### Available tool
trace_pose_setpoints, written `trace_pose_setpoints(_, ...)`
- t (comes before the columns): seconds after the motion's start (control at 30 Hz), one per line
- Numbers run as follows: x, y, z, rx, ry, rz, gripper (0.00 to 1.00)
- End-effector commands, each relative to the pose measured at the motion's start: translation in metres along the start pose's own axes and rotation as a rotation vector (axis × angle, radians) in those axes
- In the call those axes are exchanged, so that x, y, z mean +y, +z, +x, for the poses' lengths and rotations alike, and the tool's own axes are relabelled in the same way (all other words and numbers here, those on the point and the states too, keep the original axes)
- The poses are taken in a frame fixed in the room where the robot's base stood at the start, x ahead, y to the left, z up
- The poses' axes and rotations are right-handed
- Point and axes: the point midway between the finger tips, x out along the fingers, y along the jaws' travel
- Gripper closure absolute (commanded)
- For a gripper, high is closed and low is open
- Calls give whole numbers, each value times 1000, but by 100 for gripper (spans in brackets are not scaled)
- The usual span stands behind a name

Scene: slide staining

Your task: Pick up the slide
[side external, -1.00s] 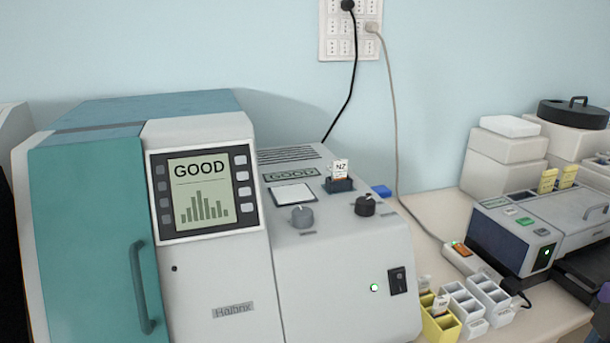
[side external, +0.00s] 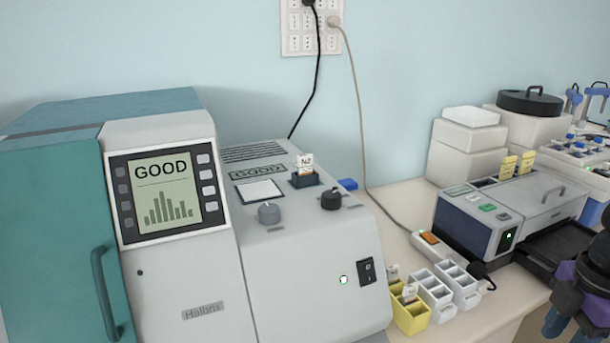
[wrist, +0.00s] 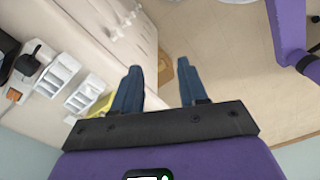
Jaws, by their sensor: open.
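A slide with a white label marked "N2" or "NZ" (side external: 305,163) stands upright in a dark slot holder (side external: 305,180) on top of the grey machine. Another white-labelled slide (side external: 410,292) stands in the yellow rack (side external: 412,318), which also shows in the wrist view (wrist: 101,106). Two yellow-labelled slides (side external: 518,163) stand in the instrument at right. My gripper (wrist: 159,66) is open and empty, its blue fingers apart above the floor and the bench edge. It is well away from the slide on the machine. In the side view only part of it shows at the right edge.
The machine's screen (side external: 162,194) reads GOOD. White racks (side external: 433,294) stand beside the yellow rack near the bench's front edge. The low instrument (side external: 490,212) is behind them. A power strip (side external: 433,242) and cable lie between. Knobs (side external: 331,199) stick up near the slot holder.

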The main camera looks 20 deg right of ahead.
Motion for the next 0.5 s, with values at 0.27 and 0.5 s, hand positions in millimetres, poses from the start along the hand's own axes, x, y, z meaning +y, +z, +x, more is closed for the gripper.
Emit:
trace_pose_setpoints(0.27, 0, 0, 0, 0, 0, 0, 56)
trace_pose_setpoints(0.5, 2, -8, -3, 1, -14, 59, 56)
